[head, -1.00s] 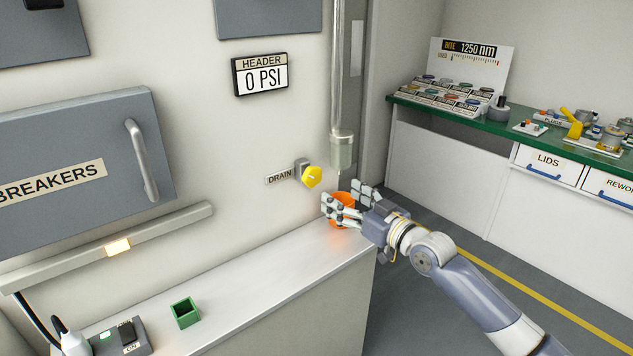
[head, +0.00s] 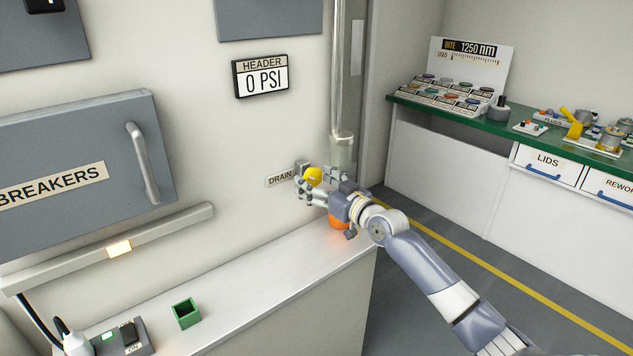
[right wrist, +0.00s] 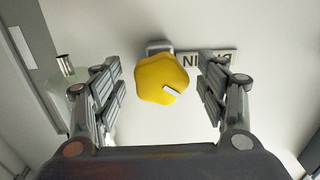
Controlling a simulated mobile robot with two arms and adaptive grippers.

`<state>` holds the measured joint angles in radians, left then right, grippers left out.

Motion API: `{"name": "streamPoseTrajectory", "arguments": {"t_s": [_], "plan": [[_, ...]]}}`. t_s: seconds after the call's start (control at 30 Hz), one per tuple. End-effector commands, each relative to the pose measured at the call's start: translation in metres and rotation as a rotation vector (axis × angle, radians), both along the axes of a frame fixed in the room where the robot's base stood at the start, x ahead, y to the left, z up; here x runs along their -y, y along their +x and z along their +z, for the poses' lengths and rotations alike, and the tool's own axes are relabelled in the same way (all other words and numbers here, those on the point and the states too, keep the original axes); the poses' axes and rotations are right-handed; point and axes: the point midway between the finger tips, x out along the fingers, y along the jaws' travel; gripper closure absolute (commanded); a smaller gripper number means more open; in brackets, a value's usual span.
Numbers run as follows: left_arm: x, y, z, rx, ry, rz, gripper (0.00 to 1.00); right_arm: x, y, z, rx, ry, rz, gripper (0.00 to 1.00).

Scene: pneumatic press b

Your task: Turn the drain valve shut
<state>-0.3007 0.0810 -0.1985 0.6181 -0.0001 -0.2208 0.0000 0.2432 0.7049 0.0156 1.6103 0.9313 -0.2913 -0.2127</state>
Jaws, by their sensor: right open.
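The drain valve is a yellow knob (head: 313,175) on a grey fitting on the wall, beside the DRAIN label (head: 281,178). In the head view the fingers hide part of the knob's lower edge. My left gripper is not in view.
An orange object (head: 339,222) sits on the grey counter (head: 250,262) below my right gripper, partly hidden by it. A vertical pipe (head: 341,80) runs down the wall just right of the valve. A small green box (head: 186,313) stands at the counter's front. The header display (head: 260,76) reads 0 PSI.

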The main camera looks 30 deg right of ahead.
Motion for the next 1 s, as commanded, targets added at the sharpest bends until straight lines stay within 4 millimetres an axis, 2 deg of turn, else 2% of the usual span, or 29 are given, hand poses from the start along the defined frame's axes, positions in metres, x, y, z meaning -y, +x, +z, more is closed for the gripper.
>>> {"name": "streamPoseTrajectory", "arguments": {"t_s": [0.23,0.4,0.43,0.77,1.0], "plan": [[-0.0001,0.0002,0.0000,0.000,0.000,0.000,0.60,0.0000,0.0003,0.0001,0.000,0.000,0.000,0.35],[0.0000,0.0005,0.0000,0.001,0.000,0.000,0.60,0.0000,0.0002,0.0002,0.001,0.000,0.000,0.74],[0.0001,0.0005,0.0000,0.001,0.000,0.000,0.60,0.0000,0.0002,0.0003,0.001,0.000,0.000,0.76],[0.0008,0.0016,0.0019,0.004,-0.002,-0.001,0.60,0.0001,0.0001,0.0009,-0.001,0.025,0.000,0.76],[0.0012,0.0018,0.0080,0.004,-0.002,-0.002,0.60,-0.0004,0.0002,0.0022,-0.009,0.148,0.000,0.76]]}}
